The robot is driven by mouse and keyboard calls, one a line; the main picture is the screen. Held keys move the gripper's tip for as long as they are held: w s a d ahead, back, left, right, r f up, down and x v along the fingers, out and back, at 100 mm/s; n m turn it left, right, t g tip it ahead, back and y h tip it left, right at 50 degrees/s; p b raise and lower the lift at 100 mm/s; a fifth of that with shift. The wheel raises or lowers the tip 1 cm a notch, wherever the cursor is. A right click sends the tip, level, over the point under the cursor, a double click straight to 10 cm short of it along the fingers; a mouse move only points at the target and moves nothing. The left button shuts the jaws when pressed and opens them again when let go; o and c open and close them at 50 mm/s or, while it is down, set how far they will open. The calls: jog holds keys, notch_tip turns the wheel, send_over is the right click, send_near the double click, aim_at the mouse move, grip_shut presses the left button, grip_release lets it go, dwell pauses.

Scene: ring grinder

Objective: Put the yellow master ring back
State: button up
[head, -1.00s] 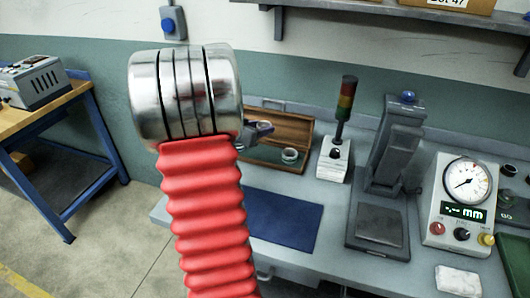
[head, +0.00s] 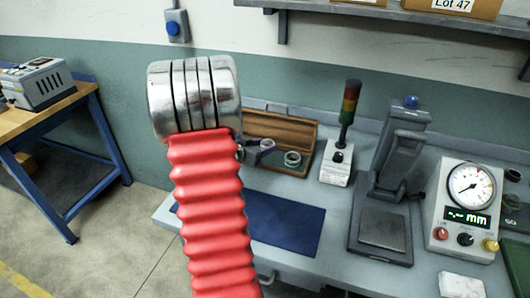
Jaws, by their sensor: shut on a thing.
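My gripper (head: 264,146) shows only in part behind my arm, over the left side of the open wooden case (head: 306,129). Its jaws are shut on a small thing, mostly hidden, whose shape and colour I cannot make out. A silvery ring (head: 292,159) sits in the case just right of the gripper. No yellow ring can be made out in this view. I cannot tell whether the held thing touches the case.
A blue mat (head: 275,222) lies in front of the case. A signal lamp (head: 345,125), a dark grey fixture (head: 385,220) and a dial gauge box (head: 466,210) stand to the right. A white block (head: 461,285) lies at front right.

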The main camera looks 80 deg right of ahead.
jog(key=shift+f, duration=1.85)
jog(key=o, duration=1.2)
jog(key=shift+f, duration=0.1)
jog(key=shift+o, duration=0.2)
jog(key=shift+a+r, duration=0.15)
jog(key=shift+r, duration=0.05)
jog(key=v, duration=1.1)
jog(key=shift+w+a, duration=0.2)
jog(key=shift+a, duration=0.1)
